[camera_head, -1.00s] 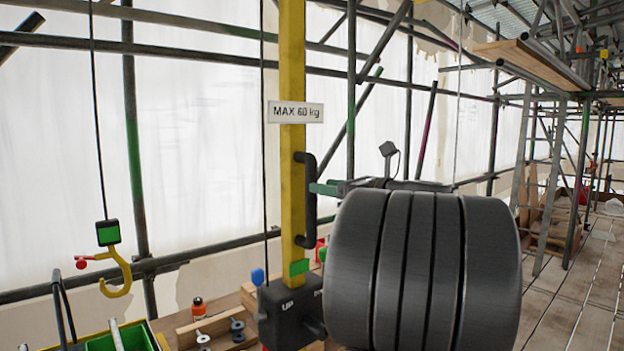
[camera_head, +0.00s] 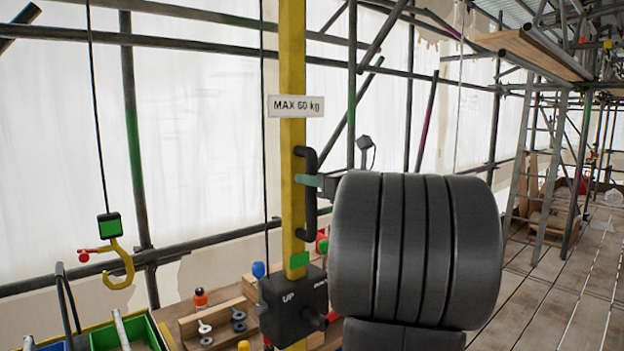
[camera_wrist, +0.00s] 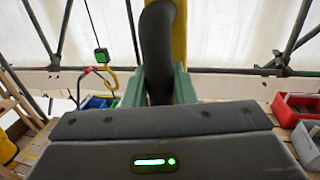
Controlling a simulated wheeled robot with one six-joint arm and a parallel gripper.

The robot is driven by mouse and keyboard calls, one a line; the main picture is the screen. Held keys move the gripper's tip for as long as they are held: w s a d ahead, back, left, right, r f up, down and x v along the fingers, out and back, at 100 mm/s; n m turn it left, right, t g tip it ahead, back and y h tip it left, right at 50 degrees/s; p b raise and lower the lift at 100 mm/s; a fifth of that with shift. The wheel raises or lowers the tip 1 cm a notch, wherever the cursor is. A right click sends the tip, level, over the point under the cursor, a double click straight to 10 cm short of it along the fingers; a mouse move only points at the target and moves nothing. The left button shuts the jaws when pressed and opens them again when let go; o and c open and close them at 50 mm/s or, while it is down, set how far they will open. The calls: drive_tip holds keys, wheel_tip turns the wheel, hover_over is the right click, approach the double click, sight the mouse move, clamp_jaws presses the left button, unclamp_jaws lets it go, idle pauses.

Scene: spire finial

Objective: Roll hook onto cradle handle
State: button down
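The yellow hook (camera_head: 122,268) hangs on a cable below a black block with a green face (camera_head: 109,227), at the left. It also shows in the wrist view (camera_wrist: 112,79). A dark hoop handle (camera_head: 67,303) stands over the cradle (camera_head: 140,328) with green and blue bins at lower left, below the hook and apart from it. My gripper (camera_head: 308,180) is at the black vertical handle (camera_head: 311,220) on the yellow post. In the wrist view its green fingers (camera_wrist: 158,88) lie on both sides of that handle (camera_wrist: 157,45), with no clear gap visible.
The yellow post (camera_head: 292,150) carries a "MAX 60 kg" sign (camera_head: 296,106) and a control box marked UP (camera_head: 293,301). A wooden holder with small parts (camera_head: 215,325) stands beside it. The plank floor at right is largely open.

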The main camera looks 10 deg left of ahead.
drive_tip(key=s+a+b, duration=0.7)
drive_tip(key=s+a, duration=0.1)
drive_tip(key=s, duration=0.3)
drive_tip(key=shift+a, duration=0.3)
drive_tip(key=c, duration=1.3)
unclamp_jaws()
drive_tip(key=shift+o, duration=0.2)
drive_tip(key=b+v, duration=0.2)
drive_tip(key=v, duration=1.1)
drive_tip(key=shift+s+d+b, duration=0.2)
drive_tip(key=shift+d+b, duration=0.1)
drive_tip(key=shift+d, duration=0.05)
drive_tip(key=shift+a, duration=0.1)
drive_tip(key=p+x, duration=0.2)
drive_tip(key=x, duration=1.1)
drive_tip(key=shift+w+a, duration=0.15)
drive_tip(key=shift+a, duration=0.05)
